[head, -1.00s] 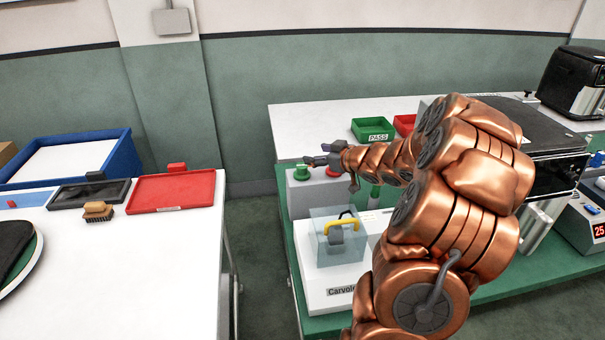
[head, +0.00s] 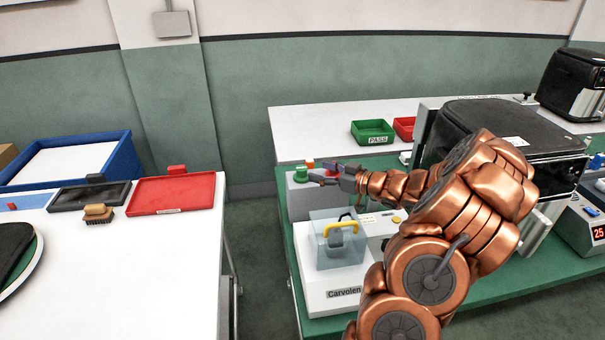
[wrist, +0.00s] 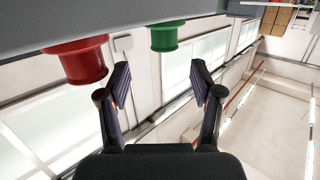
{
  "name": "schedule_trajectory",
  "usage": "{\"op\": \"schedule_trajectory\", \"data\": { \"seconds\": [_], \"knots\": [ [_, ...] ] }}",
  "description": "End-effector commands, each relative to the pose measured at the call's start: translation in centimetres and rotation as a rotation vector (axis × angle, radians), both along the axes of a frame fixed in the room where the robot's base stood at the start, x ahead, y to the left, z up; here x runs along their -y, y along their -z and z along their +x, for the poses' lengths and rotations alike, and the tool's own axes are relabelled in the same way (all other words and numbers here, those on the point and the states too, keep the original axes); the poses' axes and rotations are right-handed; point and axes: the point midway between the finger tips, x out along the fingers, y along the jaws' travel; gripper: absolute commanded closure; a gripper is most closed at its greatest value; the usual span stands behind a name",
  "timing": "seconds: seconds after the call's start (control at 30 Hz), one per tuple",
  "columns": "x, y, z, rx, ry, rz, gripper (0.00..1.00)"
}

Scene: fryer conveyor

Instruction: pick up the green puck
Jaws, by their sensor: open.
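A green puck (head: 301,174) stands on the grey box (head: 300,197) at the left of the green-topped bench. In the wrist view the green puck (wrist: 164,37) shows beyond my fingertips, roughly centred between them, and the picture appears upside down. My gripper (head: 321,174) is open and empty, just right of the puck in the head view. In the wrist view both fingers of my gripper (wrist: 160,70) are spread, with a visible gap to the puck. A red puck-like piece (wrist: 80,60) sits on the same box, outside the fingers; my gripper mostly covers it in the head view.
A clear box with a yellow handle (head: 341,229) stands on a white unit in front of the grey box. A green PASS tray (head: 372,132) and a red tray (head: 404,128) are on the white bench behind.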

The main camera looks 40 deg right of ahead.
Motion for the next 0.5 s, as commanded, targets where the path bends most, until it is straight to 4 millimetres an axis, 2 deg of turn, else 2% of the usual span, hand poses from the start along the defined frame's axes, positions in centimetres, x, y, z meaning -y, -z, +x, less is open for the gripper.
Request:
{"op": "schedule_trajectory", "data": {
  "seconds": [0.5],
  "knots": [
    [-1.9, 1.5, 3.5, 0.002, -0.001, 0.0, 0.35]
  ]
}}
